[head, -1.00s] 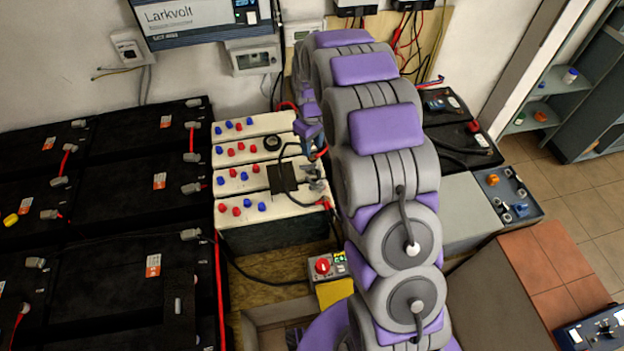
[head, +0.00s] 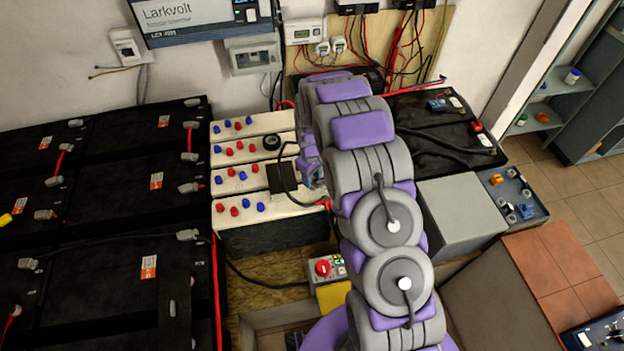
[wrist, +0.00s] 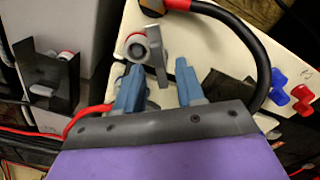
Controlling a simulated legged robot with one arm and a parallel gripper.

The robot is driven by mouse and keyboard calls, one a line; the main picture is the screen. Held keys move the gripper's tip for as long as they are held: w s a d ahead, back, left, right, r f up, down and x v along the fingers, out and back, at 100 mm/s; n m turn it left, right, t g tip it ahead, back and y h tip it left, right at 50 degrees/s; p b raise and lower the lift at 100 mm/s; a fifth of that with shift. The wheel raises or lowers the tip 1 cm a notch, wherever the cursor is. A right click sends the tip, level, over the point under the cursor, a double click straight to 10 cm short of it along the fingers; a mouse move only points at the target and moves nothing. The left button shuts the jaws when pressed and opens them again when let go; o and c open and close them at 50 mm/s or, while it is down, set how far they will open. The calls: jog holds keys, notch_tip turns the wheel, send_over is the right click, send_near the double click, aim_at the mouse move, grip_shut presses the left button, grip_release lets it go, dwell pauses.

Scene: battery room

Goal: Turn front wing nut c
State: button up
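In the wrist view a grey wing nut (wrist: 155,46) with an upright flat wing stands on the cream battery top (wrist: 205,48). No letter shows on it, so I cannot tell if it is front wing nut c. My gripper (wrist: 158,72) has two blue fingers spread apart. The wing's lower end appears between them, nearer the left finger; contact cannot be told. In the head view my arm hides the fingers and the nut at the right end of the cream batteries (head: 262,212).
A black cable (wrist: 262,60) with a red sleeve curves past the right finger. Red and blue caps (wrist: 280,88) lie at right. Another terminal in a black bracket (wrist: 50,92) stands at left. In the head view, black batteries (head: 120,190) fill the left and a grey box (head: 460,215) stands right.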

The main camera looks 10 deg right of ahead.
jog(key=shift+f, duration=0.5)
grip_shut()
